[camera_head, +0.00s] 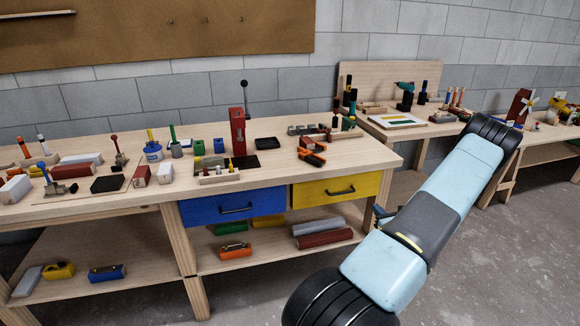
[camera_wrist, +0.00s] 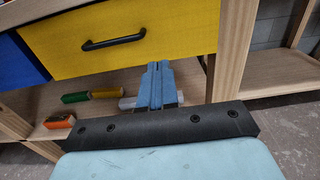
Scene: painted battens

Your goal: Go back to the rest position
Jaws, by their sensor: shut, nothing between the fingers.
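My gripper (camera_wrist: 157,82) shows in the wrist view with its blue fingers together and nothing between them. It points toward the front of the workbench, just below the yellow drawer (camera_wrist: 120,40). In the head view my arm reaches across the right side, and a small part of the gripper shows behind it near the bench's right front leg. The yellow drawer (camera_head: 338,189) and the blue drawer (camera_head: 232,206) both look closed.
The wooden workbench (camera_head: 290,174) carries a red press (camera_head: 237,132), blocks and tools. Its lower shelf (camera_head: 270,256) holds coloured battens, including a dark red one (camera_head: 325,238). A second bench (camera_head: 420,128) stands behind my arm. Grey floor (camera_head: 500,270) is clear at the right.

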